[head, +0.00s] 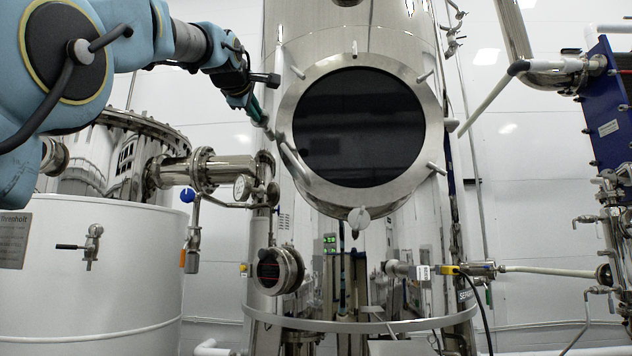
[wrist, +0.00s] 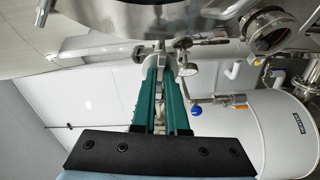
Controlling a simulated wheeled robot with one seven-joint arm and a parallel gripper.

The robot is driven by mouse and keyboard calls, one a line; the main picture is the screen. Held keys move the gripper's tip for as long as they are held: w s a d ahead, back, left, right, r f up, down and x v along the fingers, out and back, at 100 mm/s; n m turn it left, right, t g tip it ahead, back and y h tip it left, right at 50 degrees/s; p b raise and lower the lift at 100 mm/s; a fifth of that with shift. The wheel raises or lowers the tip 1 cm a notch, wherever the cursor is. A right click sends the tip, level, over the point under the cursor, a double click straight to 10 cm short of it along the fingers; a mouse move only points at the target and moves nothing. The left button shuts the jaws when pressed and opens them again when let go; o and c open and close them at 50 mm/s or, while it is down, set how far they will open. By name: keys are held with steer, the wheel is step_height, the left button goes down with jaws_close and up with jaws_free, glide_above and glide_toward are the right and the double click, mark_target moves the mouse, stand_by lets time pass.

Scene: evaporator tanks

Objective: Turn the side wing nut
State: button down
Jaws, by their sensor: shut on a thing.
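The tank's round dark manway window (head: 357,128) has a wide steel flange with several wing nuts and clamp bolts around its rim. The side wing nut (head: 271,133) is at the flange's left edge, mostly hidden by my fingertips. My gripper (head: 262,121) reaches it from the upper left, with its green fingers shut on it. In the wrist view my gripper (wrist: 162,58) points at the flange edge, and the small grey wing nut (wrist: 160,47) shows at the fingertips. Its exact turn angle is hard to tell. Another wing nut (head: 359,218) sits at the flange's bottom.
A pressure gauge (head: 242,187) and steel pipe (head: 205,171) stand left of the flange, below my arm. A white tank (head: 90,285) fills the lower left. A blue plate unit (head: 607,120) with valves stands at the right. The space before the window is clear.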

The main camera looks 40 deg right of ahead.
steer(key=shift+n, duration=1.2)
steer(key=shift+n, duration=0.7)
steer(key=c, duration=0.9)
jaws_free()
steer(key=shift+o, duration=0.2)
steer(key=shift+b, duration=0.3)
steer(key=b+v, duration=0.5)
steer(key=v, duration=0.6)
steer(key=shift+b, duration=0.35)
